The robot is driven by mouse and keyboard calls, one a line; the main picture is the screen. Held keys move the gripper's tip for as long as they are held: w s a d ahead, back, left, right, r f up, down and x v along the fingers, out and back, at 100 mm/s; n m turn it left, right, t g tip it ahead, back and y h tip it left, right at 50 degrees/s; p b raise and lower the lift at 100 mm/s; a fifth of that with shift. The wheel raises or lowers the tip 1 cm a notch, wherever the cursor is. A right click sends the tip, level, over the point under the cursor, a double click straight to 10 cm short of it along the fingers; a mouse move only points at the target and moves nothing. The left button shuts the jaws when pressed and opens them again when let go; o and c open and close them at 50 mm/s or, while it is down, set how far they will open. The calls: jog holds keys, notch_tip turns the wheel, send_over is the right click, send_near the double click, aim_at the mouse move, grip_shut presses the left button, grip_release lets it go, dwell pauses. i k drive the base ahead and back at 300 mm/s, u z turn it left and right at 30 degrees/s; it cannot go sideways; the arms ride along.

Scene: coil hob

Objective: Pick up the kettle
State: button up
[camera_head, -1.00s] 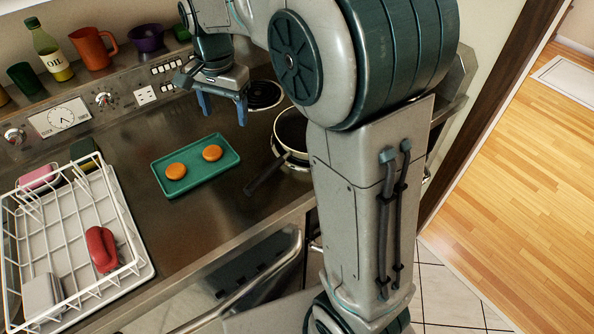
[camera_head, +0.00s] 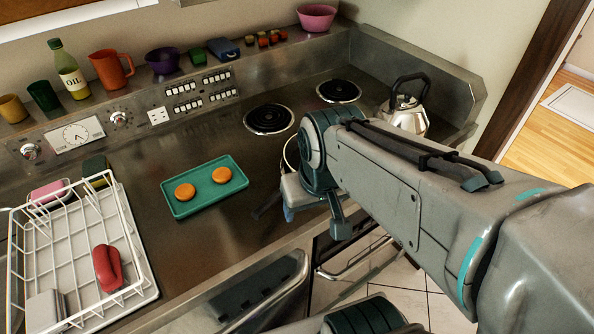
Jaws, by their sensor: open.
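The kettle (camera_head: 405,117) is shiny metal with a black loop handle on top. It stands upright at the right end of the hob, near the raised metal side wall. My arm passes in front of it and hides its lower part. My gripper (camera_head: 304,209) is over the front of the hob, left of the kettle and nearer the camera, clear of it. One blue finger shows; the other is mostly hidden by my arm. The gripper is open, and I see nothing held in it.
Two coil burners (camera_head: 269,119) behind my gripper are bare. A teal tray (camera_head: 204,205) with two orange discs and a white dish rack (camera_head: 120,296) stand left. A shelf of cups runs behind.

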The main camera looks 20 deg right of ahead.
aim_at(406, 113)
jog(key=u, duration=1.15)
jog(key=k, duration=0.6)
jog(key=z, duration=1.15)
jog(key=i, duration=0.45)
jog(key=u, duration=0.05)
